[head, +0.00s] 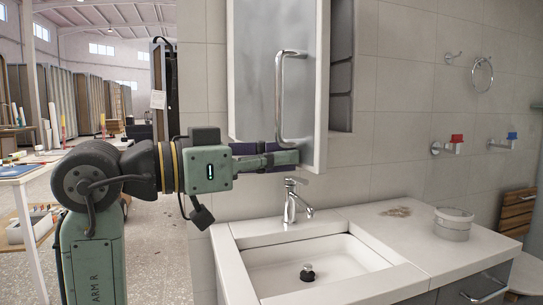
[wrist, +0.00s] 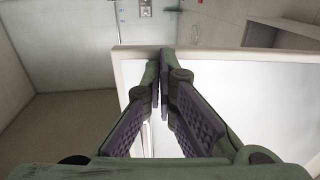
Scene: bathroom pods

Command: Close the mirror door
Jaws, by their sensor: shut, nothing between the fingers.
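The mirror door (head: 255,60) stands ajar at the top middle of the head view, with a pale frame and a curved metal handle (head: 279,95) on its face. Its pale frame and bright panel (wrist: 240,85) fill the right middle of the wrist view. My gripper (head: 296,157) is shut and empty. In the head view its fingers reach right across the door's lower part, just below the handle. In the wrist view the closed fingertips (wrist: 166,54) overlap the door's rim. I cannot tell whether they touch it.
Right of the door, the cabinet's dark shelves (head: 342,70) show. Below are a faucet (head: 292,200), a sink (head: 315,265) and a counter holding a white pot (head: 453,223). Red and blue valves (head: 456,140) are on the right wall. A cluttered table (head: 28,170) is at left.

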